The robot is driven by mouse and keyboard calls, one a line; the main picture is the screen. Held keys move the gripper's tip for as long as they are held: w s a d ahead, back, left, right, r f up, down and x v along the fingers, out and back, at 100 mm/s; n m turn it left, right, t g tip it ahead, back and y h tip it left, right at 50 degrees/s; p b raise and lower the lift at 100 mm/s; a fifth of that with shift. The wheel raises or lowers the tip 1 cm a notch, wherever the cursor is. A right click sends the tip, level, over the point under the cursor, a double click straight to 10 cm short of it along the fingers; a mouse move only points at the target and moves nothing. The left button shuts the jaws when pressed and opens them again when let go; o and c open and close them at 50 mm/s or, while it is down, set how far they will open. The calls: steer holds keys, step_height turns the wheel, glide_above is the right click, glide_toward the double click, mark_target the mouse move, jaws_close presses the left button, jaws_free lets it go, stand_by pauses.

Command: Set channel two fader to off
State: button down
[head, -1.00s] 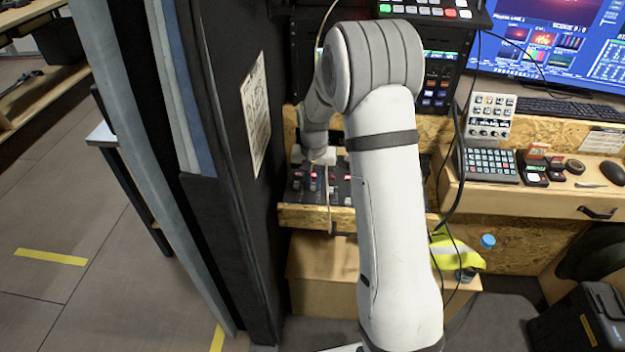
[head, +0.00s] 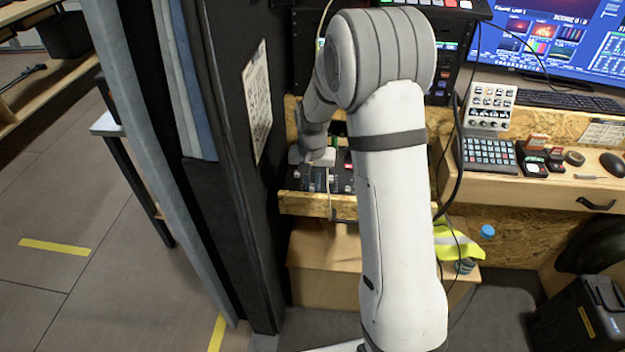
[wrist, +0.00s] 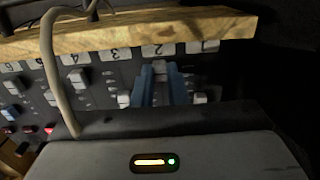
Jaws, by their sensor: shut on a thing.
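The mixer (head: 312,178) is a dark panel of faders in a wooden tray below my arm in the head view. In the wrist view the mixer (wrist: 95,85) shows upside-down channel numbers along the wooden rail. My gripper (wrist: 161,74) has two blue fingers at the channel two strip, shut on the pale channel two fader cap (wrist: 160,67), which sits close to the label "2". In the head view my gripper (head: 320,158) is over the mixer, its fingertips hard to make out. The lower part of the channel two slot is hidden by my gripper.
Neighbouring pale caps stand close by: channel three (wrist: 124,100) and channel one (wrist: 200,97). A cable (wrist: 52,70) hangs across the mixer at left. A dark curtained partition (head: 225,170) stands left of my arm. A desk with a keypad (head: 489,155) is at right.

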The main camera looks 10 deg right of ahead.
mark_target(312, 186)
steer(key=c, duration=1.4)
jaws_free()
steer(key=shift+s, duration=0.1)
steer(key=shift+c, duration=0.2)
step_height(312, 186, up, 7)
steer(key=shift+f, duration=0.15)
steer(key=shift+r, duration=0.55)
steer(key=shift+s+r, duration=0.1)
steer(key=shift+r, duration=0.05)
steer(key=s+r+n+t+p, duration=0.1)
steer(key=s+r, duration=0.2)
steer(key=s, duration=0.5)
steer(key=s+d+r+n+p, duration=0.1)
steer(key=s+r, duration=0.3)
steer(key=s, duration=0.5)
steer(key=s+r+n+t+p, duration=0.1)
steer(key=s+r, duration=0.3)
steer(key=s, duration=0.4)
steer(key=shift+s+d+r+n+t, duration=0.25)
steer(key=shift+s+d+n+t, duration=0.05)
steer(key=shift+s+d, duration=0.1)
